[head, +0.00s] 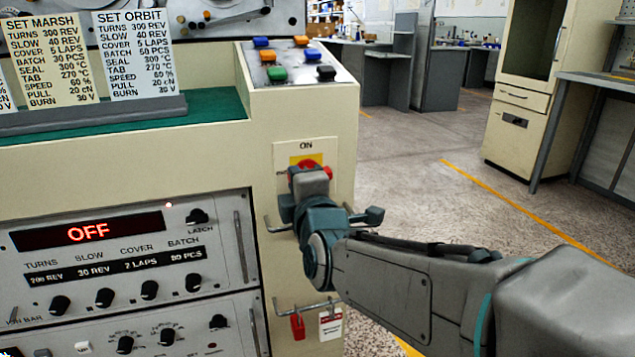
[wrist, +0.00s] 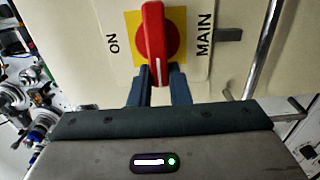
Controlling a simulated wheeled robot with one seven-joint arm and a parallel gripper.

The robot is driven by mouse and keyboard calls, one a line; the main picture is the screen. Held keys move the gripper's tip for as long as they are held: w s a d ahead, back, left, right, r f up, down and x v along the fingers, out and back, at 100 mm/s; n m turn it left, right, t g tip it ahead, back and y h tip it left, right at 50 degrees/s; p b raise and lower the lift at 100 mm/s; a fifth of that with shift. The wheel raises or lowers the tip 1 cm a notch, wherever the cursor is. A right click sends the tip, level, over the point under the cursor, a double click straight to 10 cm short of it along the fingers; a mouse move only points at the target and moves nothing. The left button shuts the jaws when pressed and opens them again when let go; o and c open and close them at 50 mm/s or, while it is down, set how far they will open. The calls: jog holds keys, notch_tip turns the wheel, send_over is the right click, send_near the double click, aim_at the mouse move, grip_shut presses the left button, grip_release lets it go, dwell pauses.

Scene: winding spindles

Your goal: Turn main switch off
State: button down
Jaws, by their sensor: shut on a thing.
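The main switch (head: 328,173) is on a pale plate on the right end face of the cream machine, in the head view. It has a red handle on a yellow square. In the wrist view, the red handle (wrist: 153,42) lies crosswise to the line between the "ON" and "MAIN" lettering. My gripper (wrist: 162,82) is shut on the near end of the handle, one dark finger on each side. In the head view, my gripper (head: 309,180) covers most of the switch and the lettering below "ON". The machine's display (head: 88,232) reads "OFF" in red.
A metal rail handle (head: 276,226) is beside my wrist. Red and white tags (head: 298,326) hang from a lower bar. Colored push buttons (head: 277,74) sit on the panel above. Open floor (head: 430,185) lies to the right.

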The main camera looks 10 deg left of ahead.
dwell(0.4)
jog(key=c, duration=1.4)
grip_release()
jog(key=shift+o, duration=0.2)
